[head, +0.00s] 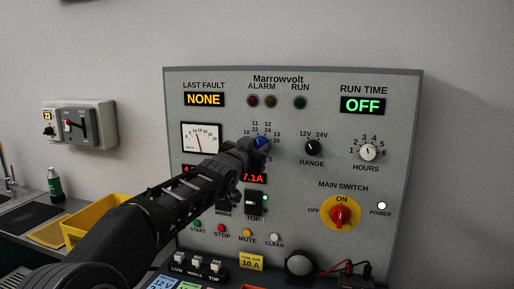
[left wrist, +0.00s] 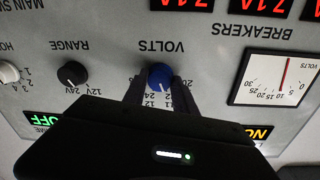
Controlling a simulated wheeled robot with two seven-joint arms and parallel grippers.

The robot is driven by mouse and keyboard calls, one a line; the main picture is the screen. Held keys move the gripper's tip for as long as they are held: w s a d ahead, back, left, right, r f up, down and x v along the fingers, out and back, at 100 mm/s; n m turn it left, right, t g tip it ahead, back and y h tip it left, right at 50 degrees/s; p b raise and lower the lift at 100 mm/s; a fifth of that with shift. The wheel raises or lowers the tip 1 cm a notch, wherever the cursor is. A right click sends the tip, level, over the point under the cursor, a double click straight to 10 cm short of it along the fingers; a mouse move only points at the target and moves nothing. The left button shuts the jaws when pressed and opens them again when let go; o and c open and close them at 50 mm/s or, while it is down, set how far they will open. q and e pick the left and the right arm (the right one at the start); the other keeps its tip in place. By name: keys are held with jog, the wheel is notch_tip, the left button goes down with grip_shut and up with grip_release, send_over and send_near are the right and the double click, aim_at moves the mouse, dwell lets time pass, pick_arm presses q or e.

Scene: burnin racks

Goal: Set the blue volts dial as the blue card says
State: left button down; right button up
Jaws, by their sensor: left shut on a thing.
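The blue volts dial (head: 262,142) is on the grey panel, with a ring of numbers above it. It also shows in the left wrist view (left wrist: 160,76), where the panel appears upside down. My left gripper (head: 257,146) is at the dial, with one finger on each side and shut on it. My right gripper is not in view.
The black range knob (head: 313,147) and white hours knob (head: 367,152) are right of the dial. The voltmeter (head: 201,138) is left of it. Breaker switches (head: 256,204) sit below, and the red main switch (head: 344,212) lower right. A yellow bin (head: 88,222) stands left.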

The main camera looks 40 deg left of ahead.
pick_arm(q)
jog(key=shift+m, duration=0.3)
jog(key=m, duration=0.7)
jog(key=shift+m+g, duration=0.3)
jog(key=shift+m, duration=0.1)
jog(key=c, duration=1)
grip_release()
